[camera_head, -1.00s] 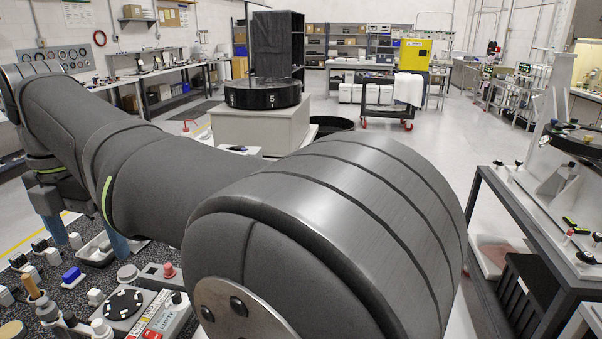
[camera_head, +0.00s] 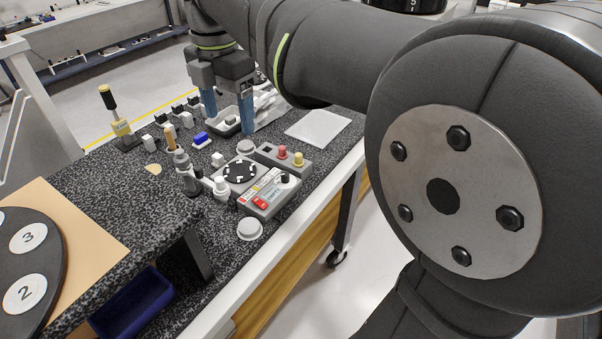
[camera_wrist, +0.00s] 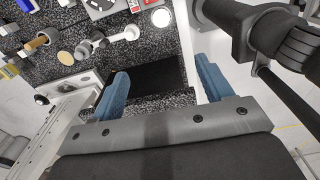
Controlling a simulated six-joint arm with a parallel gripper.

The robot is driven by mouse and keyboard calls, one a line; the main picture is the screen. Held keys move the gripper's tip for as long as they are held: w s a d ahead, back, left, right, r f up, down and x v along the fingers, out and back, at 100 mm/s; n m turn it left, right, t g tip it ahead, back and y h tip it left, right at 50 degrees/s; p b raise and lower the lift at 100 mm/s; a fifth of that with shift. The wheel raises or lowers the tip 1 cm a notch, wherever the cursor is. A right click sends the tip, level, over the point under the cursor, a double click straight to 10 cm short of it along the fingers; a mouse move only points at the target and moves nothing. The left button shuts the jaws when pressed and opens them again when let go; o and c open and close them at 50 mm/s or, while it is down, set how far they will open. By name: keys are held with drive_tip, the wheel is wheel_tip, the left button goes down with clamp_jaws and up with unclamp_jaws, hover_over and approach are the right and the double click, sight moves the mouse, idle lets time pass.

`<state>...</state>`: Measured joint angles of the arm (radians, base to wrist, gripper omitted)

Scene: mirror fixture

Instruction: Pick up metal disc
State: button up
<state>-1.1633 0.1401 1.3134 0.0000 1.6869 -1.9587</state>
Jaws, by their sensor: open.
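My gripper (camera_head: 228,108) points down over the far part of the speckled bench top (camera_head: 300,110), its two blue fingers apart and nothing held between them. In the wrist view the open fingers (camera_wrist: 163,86) frame dark and speckled surface. I cannot surely tell which item is the metal disc. A small flat pale tan disc (camera_head: 153,169) lies on the bench to the left, well apart from the fingers. A grey round cap (camera_head: 250,229) sits near the front edge, and another grey round piece (camera_head: 246,147) stands behind the control box.
A control box (camera_head: 268,190) with a black dial, a red-and-yellow button box (camera_head: 284,156), a blue block (camera_head: 201,139) and small white fittings crowd the bench. A raised shelf with a numbered wheel (camera_head: 30,265) and a blue bin (camera_head: 130,305) are at lower left. A pale plate (camera_head: 318,128) lies at right.

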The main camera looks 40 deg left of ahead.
drive_tip(key=m, duration=0.1)
hover_over(249, 225)
wheel_tip(249, 225, down, 23)
drive_tip(key=shift+d+f, duration=0.1)
drive_tip(key=shift+f, duration=2.95)
drive_tip(key=c, duration=1.1)
drive_tip(key=shift+r, duration=0.1)
